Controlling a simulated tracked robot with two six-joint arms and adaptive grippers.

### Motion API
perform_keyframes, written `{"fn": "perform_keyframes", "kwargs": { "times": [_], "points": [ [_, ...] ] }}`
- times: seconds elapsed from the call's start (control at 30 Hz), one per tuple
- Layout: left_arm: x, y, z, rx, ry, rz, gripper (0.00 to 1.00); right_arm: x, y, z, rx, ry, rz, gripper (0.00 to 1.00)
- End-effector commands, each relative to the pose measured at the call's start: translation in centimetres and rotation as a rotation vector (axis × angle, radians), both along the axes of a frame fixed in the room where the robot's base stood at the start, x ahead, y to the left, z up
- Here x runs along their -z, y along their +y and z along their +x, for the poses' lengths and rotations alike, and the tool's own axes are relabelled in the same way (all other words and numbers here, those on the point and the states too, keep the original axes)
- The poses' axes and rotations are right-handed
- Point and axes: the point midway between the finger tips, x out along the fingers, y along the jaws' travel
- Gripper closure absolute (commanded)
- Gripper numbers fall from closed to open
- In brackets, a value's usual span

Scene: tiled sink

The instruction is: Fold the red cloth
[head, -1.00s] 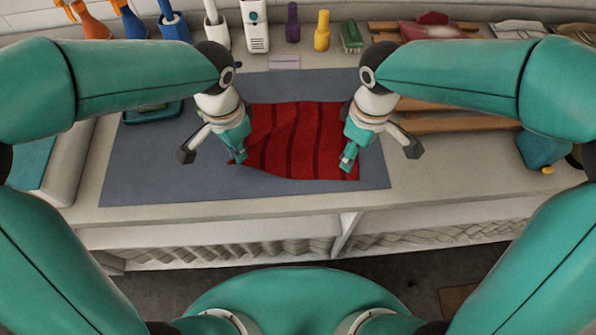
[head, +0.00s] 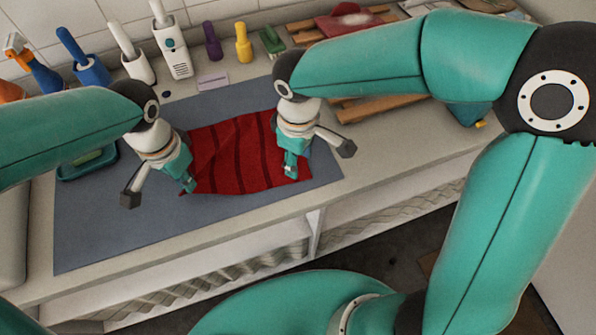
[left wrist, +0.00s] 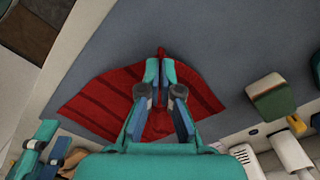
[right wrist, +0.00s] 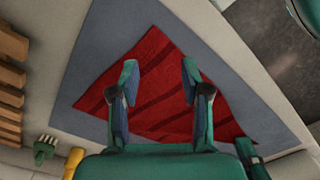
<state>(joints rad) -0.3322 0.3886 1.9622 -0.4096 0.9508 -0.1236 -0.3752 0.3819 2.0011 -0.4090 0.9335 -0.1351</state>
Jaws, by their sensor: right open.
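The red cloth (head: 234,148) with darker stripes lies spread on the blue-grey mat (head: 110,225), its surface slightly rippled. My left gripper (head: 188,184) is at the cloth's front left corner. In the left wrist view its fingers (left wrist: 159,75) are close together, with a pinched point of red cloth (left wrist: 95,98) between the tips. My right gripper (head: 290,168) is over the cloth near its front right corner. In the right wrist view its fingers (right wrist: 160,75) are spread apart above the cloth (right wrist: 155,55), with nothing held. The fingertips hide small parts of the cloth.
Behind the mat stand a purple bottle (head: 213,41), a yellow bottle (head: 243,42), a green brush (head: 271,40) and a white dispenser (head: 172,48). A wooden rack (head: 385,97) lies at right. A green tray (head: 90,163) is at left. The mat's front left is clear.

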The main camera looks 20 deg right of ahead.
Motion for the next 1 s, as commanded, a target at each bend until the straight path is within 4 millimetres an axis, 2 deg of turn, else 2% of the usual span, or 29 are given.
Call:
{"fn": "perform_keyframes", "kwargs": {
  "times": [0.1, 0.33, 0.93, 1.0],
  "points": [
    [0.0, 0.0, 0.0, 0.0, 0.0, 0.0, 1.0, 1.7, 0.0, -0.1, 0.001, 0.005, -0.001, 0.53],
    [0.0, 0.0, 0.0, 0.0, 0.0, 0.0, 1.0, 3.7, 0.0, -0.1, 0.001, 0.003, 0.0, 0.53],
    [0.0, 0.0, 0.0, 0.0, 0.0, 0.0, 1.0, 4.3, 0.0, 0.0, 0.0, 0.0, 0.0, 0.53],
    [0.0, 0.0, 0.0, 0.0, 0.0, 0.0, 1.0, 4.2, 0.0, 0.0, 0.0, 0.0, 0.0, 0.58]
  ]
}}
